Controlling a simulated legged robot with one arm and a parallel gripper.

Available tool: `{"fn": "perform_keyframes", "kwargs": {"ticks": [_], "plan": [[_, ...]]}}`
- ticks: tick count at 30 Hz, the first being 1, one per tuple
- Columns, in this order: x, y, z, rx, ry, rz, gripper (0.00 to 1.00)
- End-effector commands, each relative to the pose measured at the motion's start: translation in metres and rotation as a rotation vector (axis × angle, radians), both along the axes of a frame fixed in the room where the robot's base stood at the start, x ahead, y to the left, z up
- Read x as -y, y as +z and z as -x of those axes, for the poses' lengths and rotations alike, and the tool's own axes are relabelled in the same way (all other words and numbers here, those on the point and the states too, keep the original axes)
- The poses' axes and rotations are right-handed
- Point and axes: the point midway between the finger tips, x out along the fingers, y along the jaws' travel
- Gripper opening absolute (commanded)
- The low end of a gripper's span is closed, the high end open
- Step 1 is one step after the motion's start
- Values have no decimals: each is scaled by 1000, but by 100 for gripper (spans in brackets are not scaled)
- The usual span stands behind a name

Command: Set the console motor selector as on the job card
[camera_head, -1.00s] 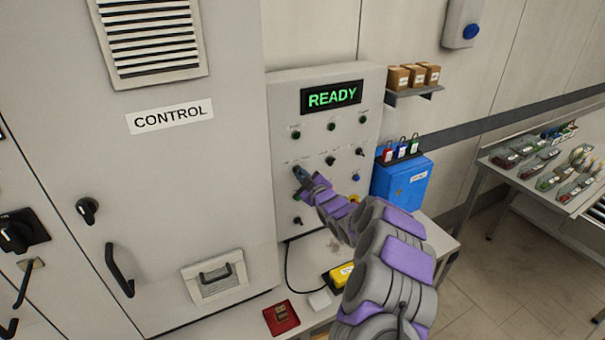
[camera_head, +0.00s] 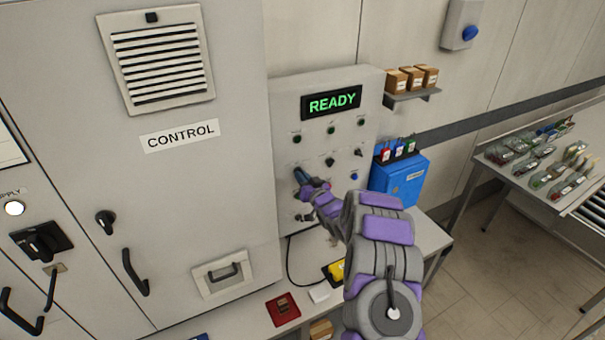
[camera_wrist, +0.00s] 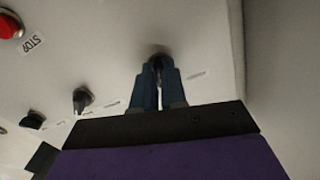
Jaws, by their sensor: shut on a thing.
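The grey console (camera_head: 284,105) stands right of the control cabinet, with a green READY display (camera_head: 334,103) and rows of small knobs and lamps. My gripper (camera_head: 301,176) is at the console's left column, below the upper two rows. In the wrist view my gripper's blue fingers (camera_wrist: 158,82) are closed on a small dark knob (camera_wrist: 157,61) on the panel face. The fingers hide most of this knob, so its pointer position and label cannot be read. No readable job card shows.
In the wrist view, two black selectors (camera_wrist: 82,98) (camera_wrist: 34,119) and a red STOP button (camera_wrist: 10,24) are to the left. A blue box (camera_head: 400,181) is right of the console. A red tray (camera_head: 283,309) lies on the bench below.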

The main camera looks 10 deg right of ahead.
Motion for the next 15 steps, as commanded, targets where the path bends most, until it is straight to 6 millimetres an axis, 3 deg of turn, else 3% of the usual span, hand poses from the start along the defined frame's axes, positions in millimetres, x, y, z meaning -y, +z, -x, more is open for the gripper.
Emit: {"fn": "perform_keyframes", "kwargs": {"ticks": [15], "plan": [[0,-1,1,-143,-3,-424,0]]}}
